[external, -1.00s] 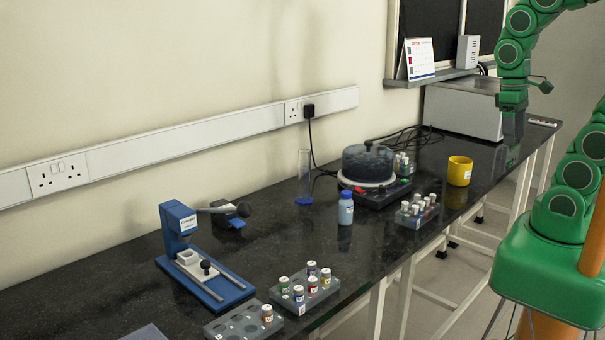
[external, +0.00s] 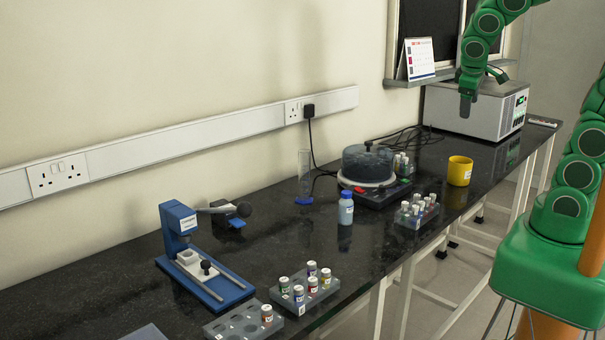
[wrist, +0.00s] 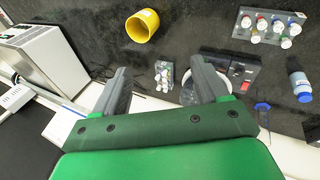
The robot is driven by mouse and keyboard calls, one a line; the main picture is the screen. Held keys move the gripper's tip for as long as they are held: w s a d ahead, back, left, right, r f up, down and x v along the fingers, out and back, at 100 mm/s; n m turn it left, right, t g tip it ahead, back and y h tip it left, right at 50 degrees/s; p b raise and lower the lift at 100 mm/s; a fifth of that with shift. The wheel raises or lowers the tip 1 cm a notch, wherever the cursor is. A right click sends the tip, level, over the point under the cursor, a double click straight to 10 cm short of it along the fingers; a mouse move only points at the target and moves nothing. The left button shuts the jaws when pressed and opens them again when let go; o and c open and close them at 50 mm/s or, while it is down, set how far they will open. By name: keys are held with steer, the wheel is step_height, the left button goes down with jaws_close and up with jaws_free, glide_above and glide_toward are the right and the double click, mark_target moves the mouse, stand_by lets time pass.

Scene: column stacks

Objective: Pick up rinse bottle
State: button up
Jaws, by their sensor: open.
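The rinse bottle (external: 345,208) is a small light-blue bottle with a blue cap. It stands upright on the dark bench, in front of the round dark device. In the wrist view the bottle (wrist: 300,84) is at the right edge. My gripper (external: 466,108) is high over the far end of the bench, in front of the white box, well apart from the bottle. In the wrist view my gripper (wrist: 163,80) has its two grey fingers spread, with nothing held between them.
A round dark device (external: 367,166), a yellow cup (external: 459,171) and a rack of small vials (external: 416,212) stand near the bottle. A clear cylinder (external: 304,176) is behind it. A blue press (external: 190,245) is at left. Bare bench lies left of the bottle.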

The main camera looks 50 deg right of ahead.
steer(key=w+d+f+h, duration=0.2)
steer(key=n+t, duration=0.9)
steer(key=n, duration=1.7)
glide_above(349, 211)
steer(key=s, duration=0.3)
step_height(349, 211, down, 21)
steer(key=shift+s+a+f+n+t, duration=0.15)
steer(key=shift+s+a+f+n, duration=0.1)
steer(key=shift+a+f+n, duration=0.35)
steer(key=shift+s+a+f+n+t, duration=0.15)
steer(key=shift+s+a+f+n, duration=0.2)
steer(key=shift+a+f, duration=0.3)
steer(key=shift+a+f+n, duration=0.1)
steer(key=shift+f+n, duration=0.15)
steer(key=shift+f, duration=0.05)
steer(key=shift+x, duration=3.85)
steer(key=shift+f, duration=0.15)
